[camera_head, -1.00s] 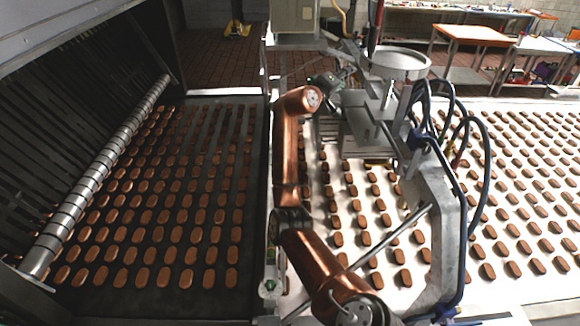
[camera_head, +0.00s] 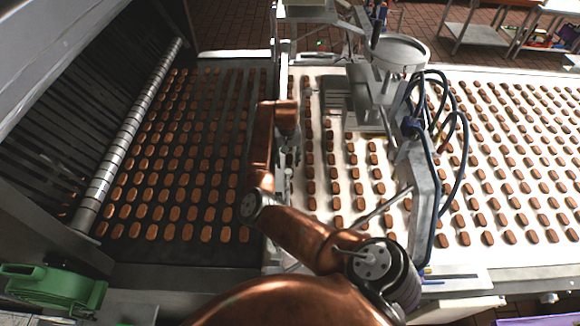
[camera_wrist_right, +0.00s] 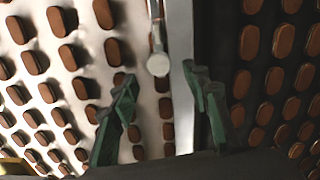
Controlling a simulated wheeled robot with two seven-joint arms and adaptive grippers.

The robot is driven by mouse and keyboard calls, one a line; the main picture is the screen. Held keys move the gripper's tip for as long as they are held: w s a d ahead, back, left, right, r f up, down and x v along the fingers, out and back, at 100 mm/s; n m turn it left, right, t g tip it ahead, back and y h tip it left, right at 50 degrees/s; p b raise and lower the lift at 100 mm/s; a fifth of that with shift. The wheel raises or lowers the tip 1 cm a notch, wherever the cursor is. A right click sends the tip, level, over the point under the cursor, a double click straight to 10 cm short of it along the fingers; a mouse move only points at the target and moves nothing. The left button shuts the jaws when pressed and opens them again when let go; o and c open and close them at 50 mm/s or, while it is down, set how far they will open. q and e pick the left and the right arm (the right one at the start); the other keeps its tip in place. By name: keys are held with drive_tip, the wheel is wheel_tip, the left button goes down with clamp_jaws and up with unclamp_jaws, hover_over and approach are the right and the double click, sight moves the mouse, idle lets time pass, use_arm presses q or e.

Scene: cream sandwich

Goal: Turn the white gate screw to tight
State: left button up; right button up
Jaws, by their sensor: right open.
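In the right wrist view, the white gate screw (camera_wrist_right: 158,65) shows as a pale round knob at the end of a metal rod. The rod runs up out of the picture beside a pale rail. My right gripper (camera_wrist_right: 163,82) is open, with one green finger to each side and nothing held. The knob appears between the fingertips; I cannot tell how deep it lies or whether it touches them. In the head view, my right gripper (camera_head: 287,158) is small and points down at the divide between the dark and white belts. I cannot make out the screw there. My left gripper is not in view.
A dark belt (camera_head: 120,252) with rows of brown biscuits lies left, beside a metal roller (camera_head: 115,155). A white belt (camera_head: 480,273) with more biscuits lies right. A grey machine arm with dark hoses (camera_head: 425,205) stands over it. A green housing (camera_head: 50,288) is at bottom left.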

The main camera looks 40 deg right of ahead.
sight(288, 171)
drive_tip(key=shift+d+f+p, duration=0.1)
drive_tip(key=shift+f+p, duration=0.35)
drive_tip(key=shift+f, duration=2.15)
drive_tip(key=shift+c, duration=0.5)
drive_tip(key=c, duration=1.1)
drive_tip(key=shift+o, duration=0.2)
